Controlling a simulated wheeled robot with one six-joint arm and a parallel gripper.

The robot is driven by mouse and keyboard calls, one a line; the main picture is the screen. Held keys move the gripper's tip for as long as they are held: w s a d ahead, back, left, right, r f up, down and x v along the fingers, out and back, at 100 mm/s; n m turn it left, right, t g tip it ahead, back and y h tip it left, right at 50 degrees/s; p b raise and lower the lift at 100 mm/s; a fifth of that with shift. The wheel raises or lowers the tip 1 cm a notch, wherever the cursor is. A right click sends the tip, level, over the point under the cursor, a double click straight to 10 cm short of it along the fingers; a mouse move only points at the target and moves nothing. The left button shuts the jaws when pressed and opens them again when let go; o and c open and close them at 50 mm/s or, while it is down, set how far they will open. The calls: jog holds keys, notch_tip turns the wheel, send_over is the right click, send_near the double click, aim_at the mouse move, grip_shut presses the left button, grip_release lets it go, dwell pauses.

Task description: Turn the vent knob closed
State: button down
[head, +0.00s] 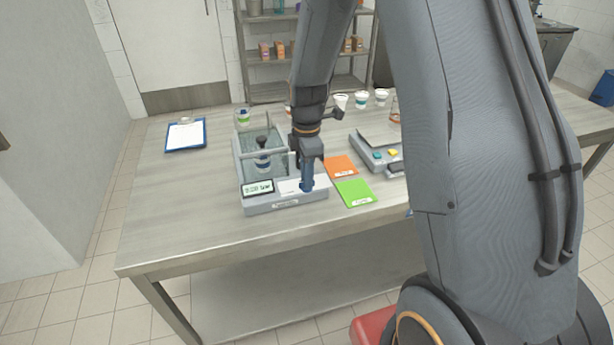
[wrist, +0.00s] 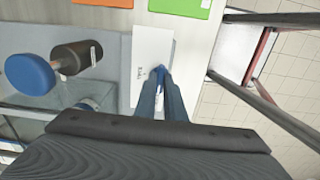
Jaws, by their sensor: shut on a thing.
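The filler machine (head: 285,205) stands near the front of the table, with a display at its left front and a pale panel (head: 288,186) beside it. My gripper (head: 307,186) points straight down at the right end of that panel. In the wrist view, my gripper (wrist: 162,78) is shut on a small blue part at the white panel (wrist: 150,45), which appears to be the vent knob (wrist: 160,85). The fingers hide most of the knob, so its angle cannot be told. Small dark lettering shows on the panel beside the fingertips.
A clear-walled chamber (head: 243,158) with a dark-topped item inside stands behind the panel. Orange (head: 341,166) and green (head: 354,192) cards lie to the right. A grey device (head: 377,160) and white cups (head: 361,99) are farther back. The left table area is clear around a clipboard (head: 186,134).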

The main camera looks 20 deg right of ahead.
jog(key=shift+w+r, duration=0.1)
dwell(0.3)
jog(key=c, duration=1.8)
grip_release()
jog(key=shift+c, duration=0.2)
jog(key=shift+r+b, duration=1.1)
jog(key=shift+r, duration=2.75)
jog(key=s+f+m+t+b, duration=0.1)
jog(key=s+f+m, duration=0.1)
jog(key=s+m, duration=1.5)
jog(key=shift+s+m, duration=0.25)
jog(key=shift+m, duration=0.15)
